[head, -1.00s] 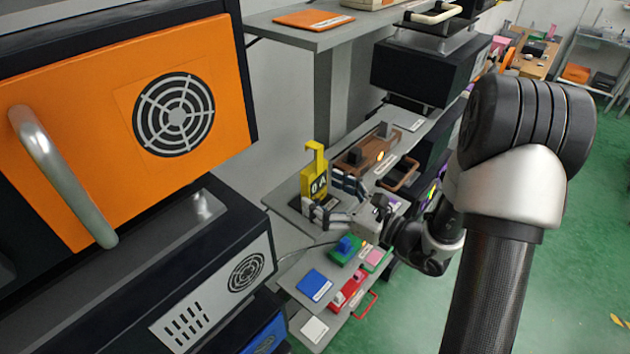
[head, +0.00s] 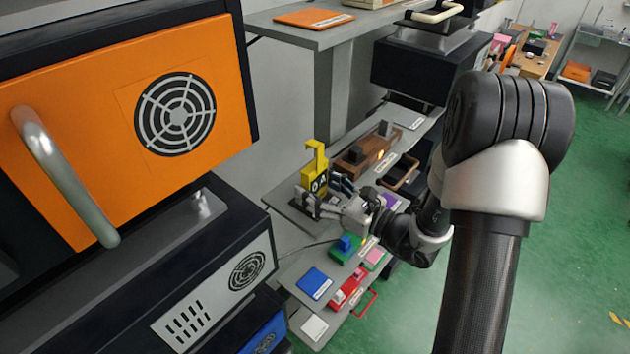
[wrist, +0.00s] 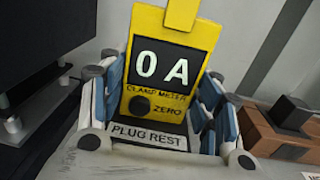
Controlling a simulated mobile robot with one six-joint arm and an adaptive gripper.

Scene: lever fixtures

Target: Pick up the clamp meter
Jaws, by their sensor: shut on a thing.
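The clamp meter (head: 318,172) is yellow with a black display reading "0 A" and an open hook at its top. It stands upright on a grey shelf (head: 284,203). In the wrist view the clamp meter (wrist: 173,62) fills the middle, with a "PLUG REST" label (wrist: 149,136) below it. My gripper (head: 326,194) is shut on the lower part of the meter. In the wrist view its blue-padded fingers (wrist: 158,110) stand on both sides of the body. I cannot tell whether the meter's base touches the shelf.
Blue (head: 314,281), green and red (head: 347,289) fixtures lie on the lower shelf. A large orange-doored cabinet (head: 130,110) stands at the left. A grey shelf (head: 300,22) hangs above.

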